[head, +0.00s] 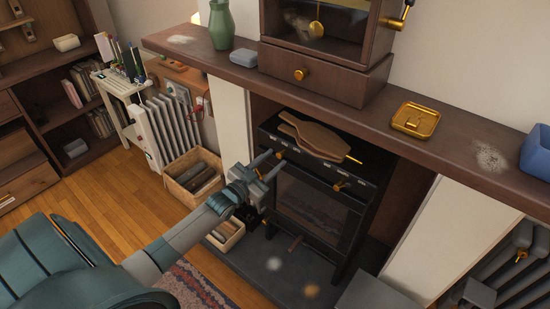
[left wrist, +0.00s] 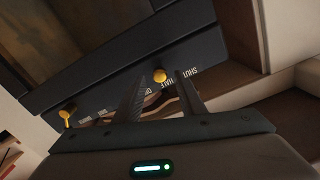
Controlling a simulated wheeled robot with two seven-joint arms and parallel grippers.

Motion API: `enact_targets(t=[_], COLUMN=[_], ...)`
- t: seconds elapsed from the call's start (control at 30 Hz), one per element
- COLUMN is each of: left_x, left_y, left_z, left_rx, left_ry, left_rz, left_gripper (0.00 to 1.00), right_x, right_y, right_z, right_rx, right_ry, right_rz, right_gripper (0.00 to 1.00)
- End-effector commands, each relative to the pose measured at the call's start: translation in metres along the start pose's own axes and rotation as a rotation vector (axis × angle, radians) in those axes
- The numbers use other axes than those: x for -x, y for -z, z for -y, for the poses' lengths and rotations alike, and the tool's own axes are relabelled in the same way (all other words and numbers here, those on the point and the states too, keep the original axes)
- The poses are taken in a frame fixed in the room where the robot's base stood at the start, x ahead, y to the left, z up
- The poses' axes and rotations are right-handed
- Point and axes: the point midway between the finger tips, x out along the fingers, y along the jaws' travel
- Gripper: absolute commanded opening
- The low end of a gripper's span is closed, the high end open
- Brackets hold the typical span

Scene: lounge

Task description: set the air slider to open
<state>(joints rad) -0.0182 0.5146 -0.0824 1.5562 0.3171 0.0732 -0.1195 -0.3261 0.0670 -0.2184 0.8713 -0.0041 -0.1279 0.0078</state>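The black stove (head: 317,205) stands in the fireplace, with printed marks along its front top edge. A small brass knob (head: 280,155) sits at the left of that edge, and it also shows in the left wrist view (left wrist: 160,75). A "SHUT" label is readable beside it in the wrist view; no "OPEN" label is readable. My left gripper (head: 268,163) is at this knob, fingers apart. In the wrist view the knob appears between the spread fingertips (left wrist: 163,82); I cannot tell whether they touch it. A second brass knob (head: 340,185) is further right. My right gripper is out of view.
Brown bellows (head: 313,138) with a brass tip lie on the stove top. The mantel shelf (head: 370,108) overhangs the stove. A log crate (head: 194,178) and a smaller box (head: 226,235) stand left of the hearth. The hearth slab (head: 275,265) lies in front.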

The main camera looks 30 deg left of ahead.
Motion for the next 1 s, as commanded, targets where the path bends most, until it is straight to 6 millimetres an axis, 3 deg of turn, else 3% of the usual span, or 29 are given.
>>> enact_targets(t=[0.2,0.53,0.57,0.7,1.0], left_x=[-0.014,-0.015,-0.015,-0.015,-0.015], left_y=[0.0,0.0,0.0,0.0,0.004], left_z=[0.0,0.0,0.0,0.0,-0.008], left_rx=[0.0,0.0,0.0,0.0,0.003], left_ry=[0.001,0.0,0.0,0.0,0.0], left_rz=[0.001,0.001,0.001,0.001,0.0], left_gripper=[0.37,0.37,0.34,0.01,0.0], right_x=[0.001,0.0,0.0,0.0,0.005], right_y=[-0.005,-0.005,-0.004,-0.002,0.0], right_z=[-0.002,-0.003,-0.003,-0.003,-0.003], right_rx=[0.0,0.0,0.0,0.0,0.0], right_ry=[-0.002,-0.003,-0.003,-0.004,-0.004], right_rz=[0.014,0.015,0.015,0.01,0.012], right_gripper=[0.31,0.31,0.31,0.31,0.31])
